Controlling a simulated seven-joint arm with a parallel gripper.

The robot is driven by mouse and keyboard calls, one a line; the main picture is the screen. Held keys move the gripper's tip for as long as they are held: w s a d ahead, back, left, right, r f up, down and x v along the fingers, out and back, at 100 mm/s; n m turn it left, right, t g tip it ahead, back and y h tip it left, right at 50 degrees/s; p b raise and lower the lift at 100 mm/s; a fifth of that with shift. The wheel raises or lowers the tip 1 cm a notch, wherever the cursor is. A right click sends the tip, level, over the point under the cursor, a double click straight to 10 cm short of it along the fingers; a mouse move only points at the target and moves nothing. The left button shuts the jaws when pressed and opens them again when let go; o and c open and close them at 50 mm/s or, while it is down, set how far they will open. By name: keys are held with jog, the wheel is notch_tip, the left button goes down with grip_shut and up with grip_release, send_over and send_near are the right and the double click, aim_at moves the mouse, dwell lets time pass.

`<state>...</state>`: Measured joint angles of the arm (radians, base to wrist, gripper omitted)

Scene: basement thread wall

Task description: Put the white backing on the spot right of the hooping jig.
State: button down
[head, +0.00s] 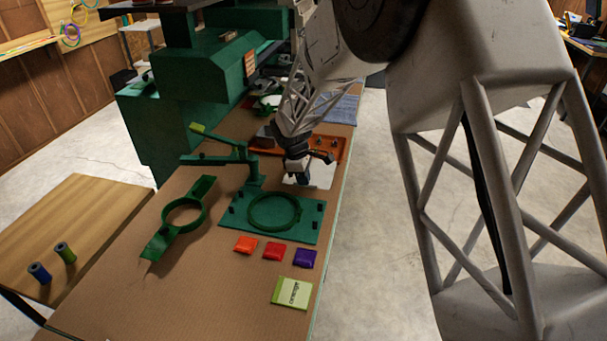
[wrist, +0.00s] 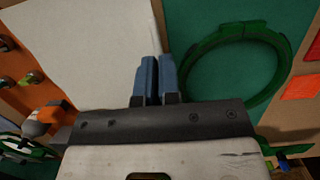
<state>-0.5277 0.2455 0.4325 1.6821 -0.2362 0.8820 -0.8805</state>
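The white backing (head: 322,174) is a flat pale sheet behind the hooping jig, over the front part of an orange tray. It fills the upper left of the wrist view (wrist: 75,45). My gripper (head: 299,177) is at the backing. Its blue fingers (wrist: 158,62) are close together at the sheet's edge, and it looks shut on that edge; the fingertip contact is hidden. The hooping jig (head: 228,222) is a green plate with a green ring (head: 273,229), just in front of my gripper. The ring is right of the fingers in the wrist view (wrist: 195,62).
The orange tray (head: 343,149) holds small round items. A green hoop arm (head: 160,245) lies left of the jig. Orange, red and purple packets (head: 304,258) and a light green labelled packet (head: 292,292) lie in front. A green machine (head: 205,75) stands behind left.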

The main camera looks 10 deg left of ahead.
jog(key=shift+f, duration=0.5)
jog(key=shift+f, duration=0.6)
jog(key=shift+f, duration=0.7)
jog(key=shift+f, duration=0.3)
jog(key=c, duration=1.2)
grip_release()
jog(key=shift+c, duration=0.2)
jog(key=shift+r, duration=0.1)
jog(key=shift+d+v, duration=0.25)
jog(key=shift+v, duration=0.85)
jog(key=shift+d+v, duration=0.2)
jog(key=shift+v, duration=0.9)
jog(key=shift+d+v, duration=0.25)
jog(key=shift+v, duration=0.9)
jog(key=shift+r, duration=0.1)
